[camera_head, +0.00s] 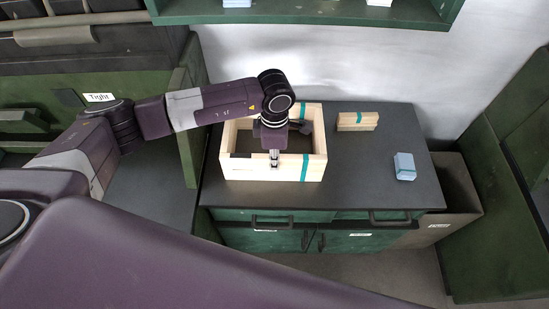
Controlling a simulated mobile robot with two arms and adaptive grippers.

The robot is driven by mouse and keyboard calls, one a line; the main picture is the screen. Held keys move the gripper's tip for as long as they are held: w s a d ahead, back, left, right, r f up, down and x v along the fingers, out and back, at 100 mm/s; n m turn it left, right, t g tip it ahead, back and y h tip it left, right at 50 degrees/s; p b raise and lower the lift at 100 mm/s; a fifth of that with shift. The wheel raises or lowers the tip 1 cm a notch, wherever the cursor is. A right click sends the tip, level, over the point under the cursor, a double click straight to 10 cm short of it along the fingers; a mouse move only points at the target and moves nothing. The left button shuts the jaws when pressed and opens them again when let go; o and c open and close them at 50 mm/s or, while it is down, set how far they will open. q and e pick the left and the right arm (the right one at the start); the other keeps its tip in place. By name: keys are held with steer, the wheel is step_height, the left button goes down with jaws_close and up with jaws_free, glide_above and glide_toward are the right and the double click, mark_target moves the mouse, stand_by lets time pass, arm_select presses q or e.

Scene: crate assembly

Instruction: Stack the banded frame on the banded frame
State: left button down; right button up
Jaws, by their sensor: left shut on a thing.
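A pale wooden banded frame (252,171), open in the middle and marked with teal bands, is on the dark counter, left of centre. I can make out only one rectangular outline, and cannot tell whether a second banded frame is under it. My left gripper (274,164) reaches down from above and is shut on the frame's front wall, left of the front teal band. The arm and wrist hide part of the frame's left and back walls. My right gripper is not in view.
A green shelf (300,12) is above at the back. The counter in front of the slats is clear.

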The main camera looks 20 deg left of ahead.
arm_select(q)
steer(key=c, duration=1.8)
jaws_free()
steer(key=shift+s, duration=0.1)
steer(key=shift+r+p, duration=0.85)
steer(key=shift+r, duration=0.55)
steer(key=shift+r+p, duration=1.35)
steer(key=shift+r, duration=1.3)
